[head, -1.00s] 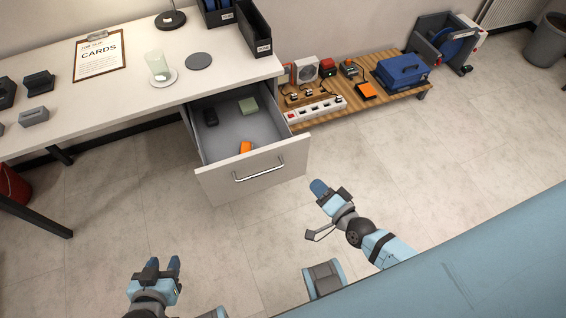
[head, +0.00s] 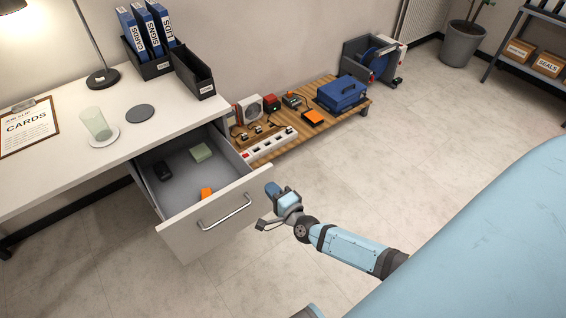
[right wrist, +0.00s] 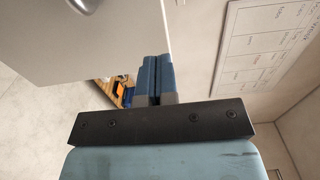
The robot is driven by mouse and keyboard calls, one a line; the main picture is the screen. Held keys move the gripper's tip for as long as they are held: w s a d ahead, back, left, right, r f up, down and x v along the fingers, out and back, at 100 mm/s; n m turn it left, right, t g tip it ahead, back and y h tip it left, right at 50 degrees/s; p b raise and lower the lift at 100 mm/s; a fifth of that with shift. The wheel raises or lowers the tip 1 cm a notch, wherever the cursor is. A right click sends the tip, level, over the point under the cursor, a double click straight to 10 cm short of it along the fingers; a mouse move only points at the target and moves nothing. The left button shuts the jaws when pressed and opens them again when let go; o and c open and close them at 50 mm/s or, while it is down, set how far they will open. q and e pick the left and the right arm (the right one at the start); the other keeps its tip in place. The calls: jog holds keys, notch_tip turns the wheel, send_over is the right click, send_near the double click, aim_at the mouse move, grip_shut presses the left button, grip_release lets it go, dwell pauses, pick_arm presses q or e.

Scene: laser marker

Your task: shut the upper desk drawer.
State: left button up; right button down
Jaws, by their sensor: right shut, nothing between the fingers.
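The upper desk drawer (head: 222,213) stands pulled out from under the white desk top (head: 60,112), with a silver bar handle (head: 224,212) on its front. Inside lie a dark object (head: 163,171), a pale green block (head: 202,152) and an orange item (head: 206,193). My right gripper (head: 272,189) is shut and empty, close to the right end of the drawer front; I cannot tell if it touches. In the right wrist view its blue fingers (right wrist: 155,78) are together, beside the drawer front's edge, and part of the handle (right wrist: 85,4) shows at the top. My left gripper is not in view.
A low wooden platform (head: 345,118) behind the drawer holds a power strip (head: 268,145), a blue toolbox (head: 342,94) and other items. On the desk are a glass (head: 96,124), a lamp (head: 102,78) and binders (head: 145,32). Floor in front and to the right is clear.

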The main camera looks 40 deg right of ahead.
aim_at(259, 176)
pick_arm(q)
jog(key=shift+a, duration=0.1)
pick_arm(e)
jog(key=shift+w+a, duration=0.1)
jog(key=shift+w, duration=2.15)
jog(key=shift+w, duration=0.1)
